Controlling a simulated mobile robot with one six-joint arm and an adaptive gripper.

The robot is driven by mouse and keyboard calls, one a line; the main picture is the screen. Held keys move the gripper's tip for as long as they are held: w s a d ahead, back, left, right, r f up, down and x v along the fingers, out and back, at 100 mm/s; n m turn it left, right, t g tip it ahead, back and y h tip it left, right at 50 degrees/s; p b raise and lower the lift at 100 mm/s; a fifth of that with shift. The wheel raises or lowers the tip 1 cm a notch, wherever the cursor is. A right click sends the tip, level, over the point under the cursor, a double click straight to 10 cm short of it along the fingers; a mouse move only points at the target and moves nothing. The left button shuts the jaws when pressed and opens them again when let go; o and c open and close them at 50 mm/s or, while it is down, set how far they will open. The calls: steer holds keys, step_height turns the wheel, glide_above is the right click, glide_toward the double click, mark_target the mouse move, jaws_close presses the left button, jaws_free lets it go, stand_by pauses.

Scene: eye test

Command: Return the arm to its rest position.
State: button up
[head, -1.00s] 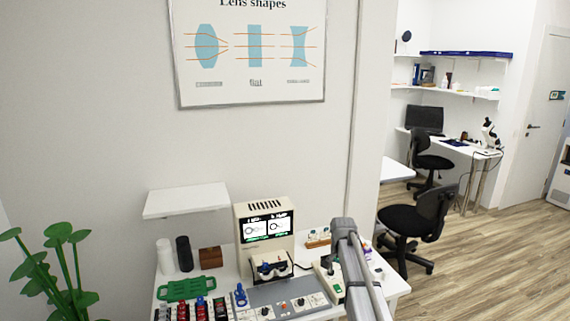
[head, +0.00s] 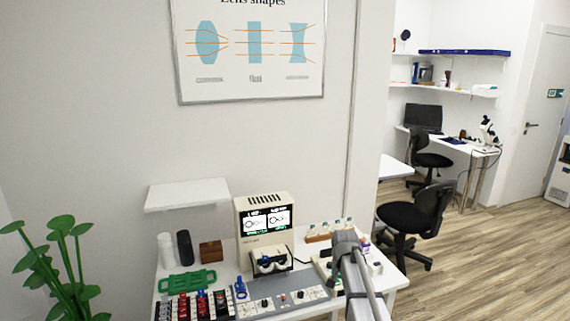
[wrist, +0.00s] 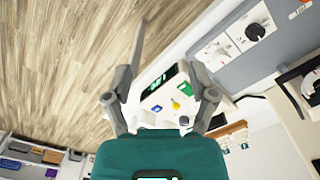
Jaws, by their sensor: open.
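My gripper (wrist: 165,62) shows in the wrist view with its two grey fingers spread apart and nothing between them. Beyond the fingers lies a pale device with a small green display (wrist: 157,82) and coloured knobs, at the table's edge. My arm shows in the head view as grey links rising from the lower right, over the right part of the table. My gripper itself cannot be made out in the head view.
The white table (head: 318,312) carries a tester with a lit screen (head: 266,222), a grey control panel (head: 282,304), a green tray (head: 187,282) and a wooden rack (head: 318,238). A black chair (head: 410,218) stands to the right. A plant (head: 58,265) is at left.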

steer(key=s+f+n+b, duration=0.2)
steer(key=s+n, duration=0.1)
steer(key=s, duration=0.8)
steer(key=s+a+f+n+b, duration=0.1)
steer(key=s+f+n+b, duration=0.1)
steer(key=s, duration=0.9)
steer(key=shift+n, duration=0.4)
steer(key=shift+w, duration=0.1)
